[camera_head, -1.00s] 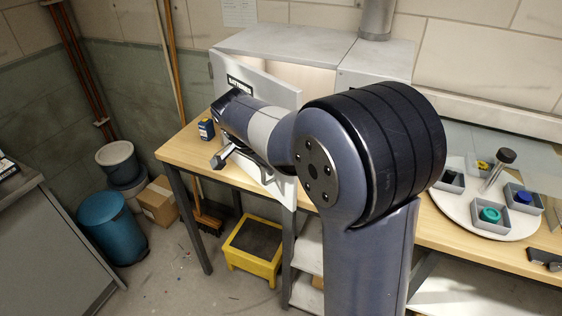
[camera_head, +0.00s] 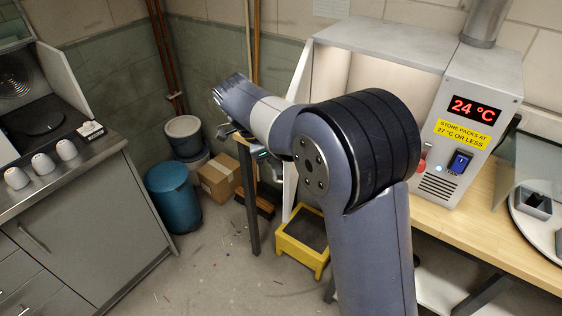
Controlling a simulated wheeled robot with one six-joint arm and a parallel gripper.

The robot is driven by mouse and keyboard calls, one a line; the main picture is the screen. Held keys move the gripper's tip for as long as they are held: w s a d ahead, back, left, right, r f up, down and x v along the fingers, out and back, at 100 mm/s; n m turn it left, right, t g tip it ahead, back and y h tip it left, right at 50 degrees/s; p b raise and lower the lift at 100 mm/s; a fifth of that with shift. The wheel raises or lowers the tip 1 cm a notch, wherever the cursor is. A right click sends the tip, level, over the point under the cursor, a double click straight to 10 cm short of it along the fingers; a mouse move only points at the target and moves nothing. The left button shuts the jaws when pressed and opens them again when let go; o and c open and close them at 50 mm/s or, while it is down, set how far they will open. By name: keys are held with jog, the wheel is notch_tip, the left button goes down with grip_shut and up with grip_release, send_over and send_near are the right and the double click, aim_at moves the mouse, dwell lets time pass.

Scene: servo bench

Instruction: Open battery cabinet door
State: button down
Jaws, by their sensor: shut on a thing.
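The battery cabinet (camera_head: 385,45) is a pale grey box at the back of the bench, its front open and its pale interior partly showing. Its white door (camera_head: 298,88) stands swung out at the cabinet's left side, seen nearly edge-on. My arm covers much of it, and its lower part (camera_head: 290,188) shows below the arm. My gripper (camera_head: 229,131) is on the left, outer side of the door, partly hidden behind my wrist. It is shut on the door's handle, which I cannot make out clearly.
A fan box (camera_head: 475,105) with a red 24 °C display stands right of the cabinet. Below are a yellow step stool (camera_head: 303,250), a cardboard box (camera_head: 219,178) and a blue bin (camera_head: 173,198). A grey counter (camera_head: 85,210) stands left.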

jog(key=shift+w+a, duration=0.1)
jog(key=shift+a, duration=0.25)
jog(key=c, duration=1.5)
grip_release()
jog(key=v, duration=1)
jog(key=shift+r, duration=0.4)
jog(key=shift+c, duration=0.2)
